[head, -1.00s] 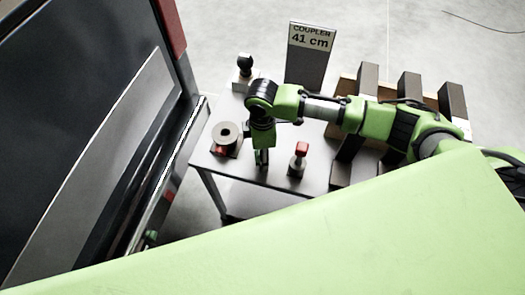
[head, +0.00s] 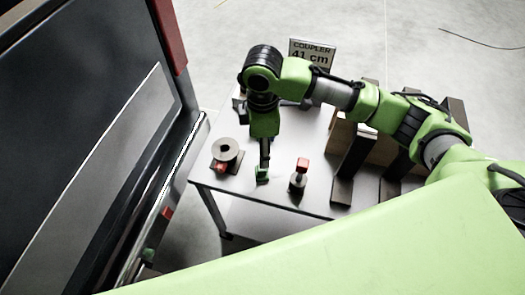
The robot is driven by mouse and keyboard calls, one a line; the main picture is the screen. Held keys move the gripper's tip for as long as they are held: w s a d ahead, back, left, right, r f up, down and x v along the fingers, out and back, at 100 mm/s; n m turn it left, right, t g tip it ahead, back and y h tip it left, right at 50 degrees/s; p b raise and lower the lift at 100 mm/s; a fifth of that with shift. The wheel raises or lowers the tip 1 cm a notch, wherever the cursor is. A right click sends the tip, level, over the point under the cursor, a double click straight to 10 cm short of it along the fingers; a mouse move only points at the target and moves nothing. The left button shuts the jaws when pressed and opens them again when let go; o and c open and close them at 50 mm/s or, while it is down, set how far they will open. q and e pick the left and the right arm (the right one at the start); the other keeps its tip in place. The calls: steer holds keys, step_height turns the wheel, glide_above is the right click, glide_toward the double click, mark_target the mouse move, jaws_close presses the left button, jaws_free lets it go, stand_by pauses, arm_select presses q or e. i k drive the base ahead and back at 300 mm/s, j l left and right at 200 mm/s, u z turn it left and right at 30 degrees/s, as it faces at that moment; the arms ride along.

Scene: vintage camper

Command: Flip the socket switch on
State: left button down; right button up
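I cannot clearly make out a socket switch. On the camper's lower edge at the left are a small red part (head: 167,213) and a small green part (head: 148,255), both too small to identify. My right arm reaches in from the right, and its gripper (head: 263,165) points down over the grey table. A small green piece shows at its tip; I cannot tell whether it is a fingertip or a held thing. The finger opening is too small to read. My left gripper is out of view.
The grey table (head: 235,190) holds a round grey spool (head: 225,151) on a red-marked base and a red-topped post (head: 302,166) close to my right gripper. The camper's dark side (head: 70,90) borders the left.

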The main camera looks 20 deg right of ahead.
mark_target(168, 213)
steer(key=u, duration=0.7)
